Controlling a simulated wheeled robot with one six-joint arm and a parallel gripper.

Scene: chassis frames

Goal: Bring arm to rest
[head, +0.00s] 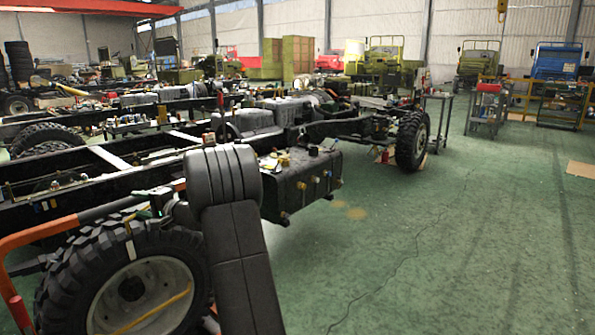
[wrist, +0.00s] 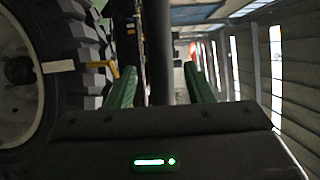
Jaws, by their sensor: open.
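My arm (head: 243,270) shows in the head view as dark grey links in front of a truck chassis, bent at a rounded joint. Its end is out of sight there. In the wrist view my gripper (wrist: 159,70) is open, with two green fingers apart. A dark upright bar (wrist: 157,40) shows between the fingers; I cannot tell how far off it is. Nothing is seen gripped.
A large wheel (head: 140,290) of the near chassis stands close to my arm; a big tyre also fills the left of the wrist view (wrist: 85,60). A dark tank (head: 300,185) sits behind the arm. Green floor (head: 450,250) at right is clear. A trolley (head: 484,105) stands farther back.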

